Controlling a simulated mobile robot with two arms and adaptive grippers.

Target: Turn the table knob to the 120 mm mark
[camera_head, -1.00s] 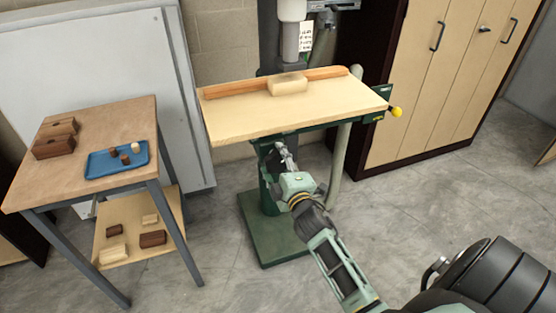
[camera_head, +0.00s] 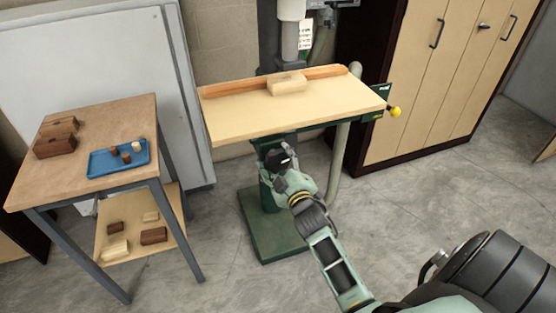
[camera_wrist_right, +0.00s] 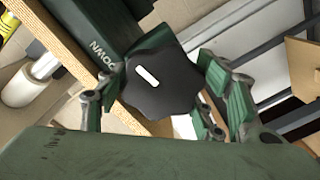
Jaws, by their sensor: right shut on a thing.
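The table knob (camera_wrist_right: 160,85) is black and lobed with a white bar on its face. It sits under the front of the machine table, against a green housing with the lettering "DOWN", partly legible. My right gripper (camera_wrist_right: 165,98) is shut on the knob, one finger on each side, in the right wrist view. In the head view the right gripper (camera_head: 284,166) is below the table's front edge and the knob is small and dark there. The mm scale and its marks cannot be read. My left gripper is not in view.
The machine's wooden table (camera_head: 290,112) carries an orange fence (camera_head: 232,88) and a pale block (camera_head: 287,84). A yellow ball handle (camera_head: 394,112) sticks out at its right. A side bench (camera_head: 90,125) at left holds a blue tray (camera_head: 98,166) and brown blocks (camera_head: 55,146).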

